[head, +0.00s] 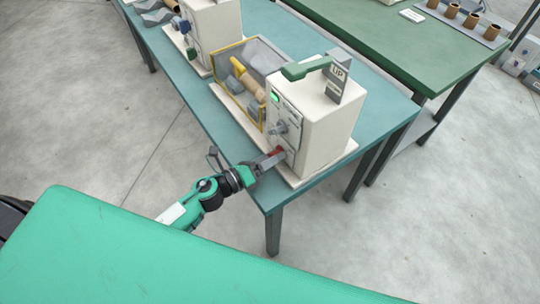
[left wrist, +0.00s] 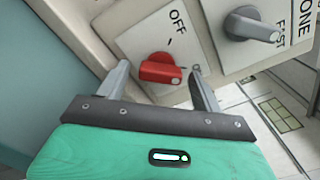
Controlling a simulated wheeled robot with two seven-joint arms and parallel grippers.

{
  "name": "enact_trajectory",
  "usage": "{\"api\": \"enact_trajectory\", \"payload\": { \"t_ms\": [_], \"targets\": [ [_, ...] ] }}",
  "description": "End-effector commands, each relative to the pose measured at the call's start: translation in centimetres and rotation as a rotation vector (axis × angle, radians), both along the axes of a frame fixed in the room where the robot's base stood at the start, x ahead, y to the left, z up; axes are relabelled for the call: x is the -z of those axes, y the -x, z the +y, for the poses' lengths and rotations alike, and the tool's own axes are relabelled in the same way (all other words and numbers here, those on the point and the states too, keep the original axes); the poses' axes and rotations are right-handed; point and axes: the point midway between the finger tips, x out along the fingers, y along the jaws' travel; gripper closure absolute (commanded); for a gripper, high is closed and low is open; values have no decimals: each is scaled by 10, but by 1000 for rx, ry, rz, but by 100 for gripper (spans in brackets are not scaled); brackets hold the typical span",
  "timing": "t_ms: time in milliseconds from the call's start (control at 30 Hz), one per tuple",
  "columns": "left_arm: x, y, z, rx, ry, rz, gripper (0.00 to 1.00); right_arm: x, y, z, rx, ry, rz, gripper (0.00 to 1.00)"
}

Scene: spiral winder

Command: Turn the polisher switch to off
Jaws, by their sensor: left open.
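The polisher (head: 318,120) is a cream box on the teal table, with its control face toward the left. Its red switch (left wrist: 160,70) sits on a white plate below the word OFF. The red handle lies roughly crosswise in the left wrist view, with a pale mark at its right end, and does not point at OFF. In the head view the switch (head: 276,151) shows low on the face, partly hidden. My left gripper (left wrist: 159,71) is open, with one finger on each side of the switch; contact cannot be told. My right gripper is not in view.
A grey knob (left wrist: 252,26) marked FAST sits beside the switch; a green light (head: 275,97) is above. A yellow-framed guard (head: 242,82) adjoins the box. A green lever with an UP sign (head: 337,78) tops it. The table's front edge (head: 248,188) is close under my left arm.

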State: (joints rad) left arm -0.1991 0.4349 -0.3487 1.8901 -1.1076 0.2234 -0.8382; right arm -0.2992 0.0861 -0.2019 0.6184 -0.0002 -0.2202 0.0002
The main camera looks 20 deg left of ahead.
Motion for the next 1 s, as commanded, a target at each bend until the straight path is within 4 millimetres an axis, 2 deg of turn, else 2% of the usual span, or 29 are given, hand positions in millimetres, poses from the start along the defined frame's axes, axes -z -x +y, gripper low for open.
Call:
{"api": "enact_trajectory", "payload": {
  "t_ms": [267,500,767,1000],
  "targets": [
    [0,-1,-1,0,0,0,33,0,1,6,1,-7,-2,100],
    [0,-1,-1,0,0,0,77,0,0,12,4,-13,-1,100],
    [-1,-1,-1,1,14,12,77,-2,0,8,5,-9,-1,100],
    [-2,-1,-1,1,99,78,77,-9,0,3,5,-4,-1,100]
  ]
}}
